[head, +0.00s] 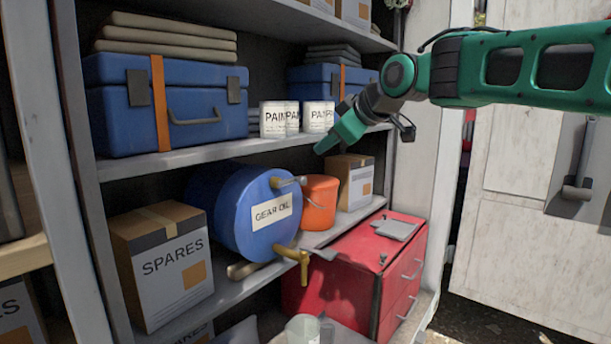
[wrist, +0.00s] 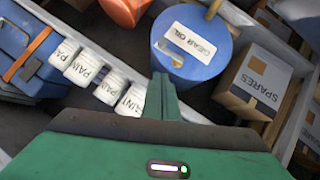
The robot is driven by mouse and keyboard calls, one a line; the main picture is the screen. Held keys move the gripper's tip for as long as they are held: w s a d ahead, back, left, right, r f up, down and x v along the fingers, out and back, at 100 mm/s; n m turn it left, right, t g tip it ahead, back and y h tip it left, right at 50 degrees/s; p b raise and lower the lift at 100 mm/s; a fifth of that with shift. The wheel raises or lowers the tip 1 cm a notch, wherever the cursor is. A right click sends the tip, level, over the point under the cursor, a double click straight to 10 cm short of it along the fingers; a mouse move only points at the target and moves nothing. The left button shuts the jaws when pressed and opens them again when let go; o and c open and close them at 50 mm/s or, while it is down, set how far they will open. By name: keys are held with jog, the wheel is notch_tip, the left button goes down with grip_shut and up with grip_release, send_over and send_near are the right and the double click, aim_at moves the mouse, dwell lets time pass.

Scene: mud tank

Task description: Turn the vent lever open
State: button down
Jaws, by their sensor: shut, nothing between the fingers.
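A blue drum (head: 232,205) labelled GEAR OIL lies on its side on the middle shelf, its round end facing out. The vent lever (head: 290,181) is a small pale brass handle high on that end, pointing right in the head view. In the wrist view the drum (wrist: 205,62) appears turned over, with the lever (wrist: 166,52) below the label. A brass tap (head: 303,258) sits low on the drum's end. My gripper (head: 327,146) is shut and empty, above and right of the lever, apart from it. Its fingertips (wrist: 162,82) show just below the lever in the wrist view.
White paint cans (head: 273,119) stand on the upper shelf (head: 170,160), close to my gripper. An orange bucket (head: 318,203) and a carton (head: 352,182) stand right of the drum. A SPARES box (head: 180,275) is at left. A red toolbox (head: 345,275) is below.

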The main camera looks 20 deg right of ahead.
jog(key=shift+w, duration=0.1)
send_near(298, 178)
jog(key=w+a, duration=0.2)
jog(key=a, duration=0.1)
jog(key=shift+w+d+f, duration=0.4)
jog(key=shift+f, duration=0.2)
jog(key=shift+w+d+f, duration=0.4)
jog(key=shift+d+f, duration=0.05)
jog(key=shift+f, duration=0.15)
